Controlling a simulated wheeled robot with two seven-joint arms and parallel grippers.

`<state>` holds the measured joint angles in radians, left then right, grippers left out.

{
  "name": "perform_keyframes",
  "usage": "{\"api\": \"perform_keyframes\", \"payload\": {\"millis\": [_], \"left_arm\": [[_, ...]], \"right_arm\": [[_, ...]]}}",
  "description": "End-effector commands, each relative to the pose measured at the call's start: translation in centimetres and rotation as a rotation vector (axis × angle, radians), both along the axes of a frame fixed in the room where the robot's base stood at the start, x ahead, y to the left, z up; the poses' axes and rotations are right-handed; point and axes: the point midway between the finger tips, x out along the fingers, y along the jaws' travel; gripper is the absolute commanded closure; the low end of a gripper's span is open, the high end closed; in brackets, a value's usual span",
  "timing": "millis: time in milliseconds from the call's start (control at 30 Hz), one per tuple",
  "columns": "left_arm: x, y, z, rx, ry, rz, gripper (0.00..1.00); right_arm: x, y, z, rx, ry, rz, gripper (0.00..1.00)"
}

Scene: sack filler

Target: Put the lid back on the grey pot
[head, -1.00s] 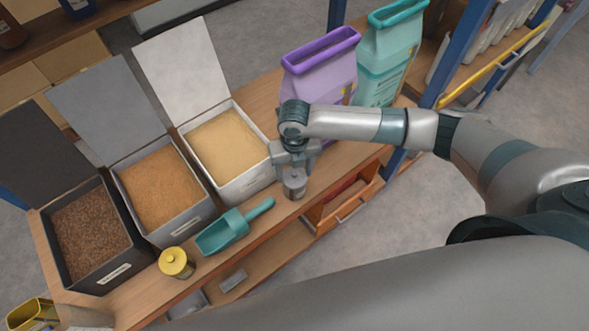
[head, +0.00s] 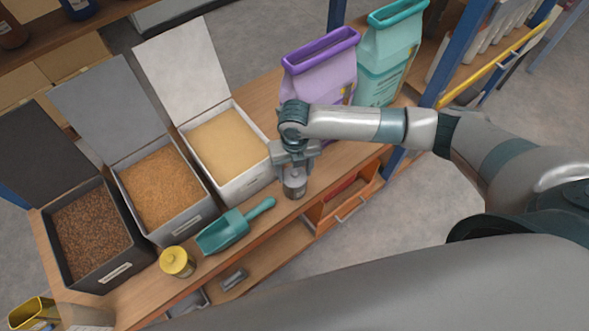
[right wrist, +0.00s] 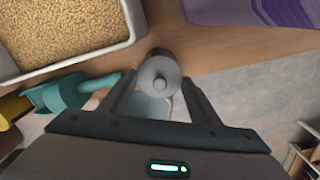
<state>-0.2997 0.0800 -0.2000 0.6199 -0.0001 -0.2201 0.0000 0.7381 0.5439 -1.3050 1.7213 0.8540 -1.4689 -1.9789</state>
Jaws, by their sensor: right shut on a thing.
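The grey pot (head: 295,190) stands upright near the front edge of the wooden bench, right of the teal scoop. My right gripper (head: 294,168) points down over it. In the right wrist view, the round grey lid (right wrist: 160,73) with a small knob lies between the fingertips of my right gripper (right wrist: 160,85), which is shut on it. Part of the dark pot side shows behind the lid. The lid is at the pot's mouth; I cannot tell whether it is fully seated. My left gripper is not in view.
A teal scoop (head: 223,233) and a yellow pot (head: 177,262) are on the bench to the left. Open bins (head: 233,187) stand behind them. A purple sack (head: 322,72) and teal sack (head: 388,50) stand behind. An open orange drawer (head: 350,203) juts out below.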

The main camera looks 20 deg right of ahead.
Motion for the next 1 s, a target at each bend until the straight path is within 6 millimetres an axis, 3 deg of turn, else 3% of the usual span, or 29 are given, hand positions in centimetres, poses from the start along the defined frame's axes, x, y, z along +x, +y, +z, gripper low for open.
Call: {"api": "perform_keyframes", "payload": {"millis": [267, 300, 367, 567, 700, 1000], "left_arm": [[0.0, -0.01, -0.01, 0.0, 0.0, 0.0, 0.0], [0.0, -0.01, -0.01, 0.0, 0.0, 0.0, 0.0], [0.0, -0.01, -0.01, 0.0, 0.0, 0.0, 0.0], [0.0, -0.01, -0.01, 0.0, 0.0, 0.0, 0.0], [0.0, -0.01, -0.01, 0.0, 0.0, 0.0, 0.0], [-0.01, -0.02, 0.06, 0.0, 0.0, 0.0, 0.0]], "right_arm": [[0.02, 0.0, 0.0, 0.0, 0.0, 0.0, 0.64], [0.01, 0.0, 0.0, 0.0, 0.0, 0.0, 0.39], [0.01, 0.0, 0.0, 0.0, 0.0, 0.0, 0.24], [0.02, 0.0, 0.0, 0.0, 0.0, 0.0, 0.21], [0.01, -0.01, 0.0, 0.0, 0.0, 0.0, 0.03], [0.01, -0.01, 0.07, 0.0, 0.0, 0.0, 0.03]]}}
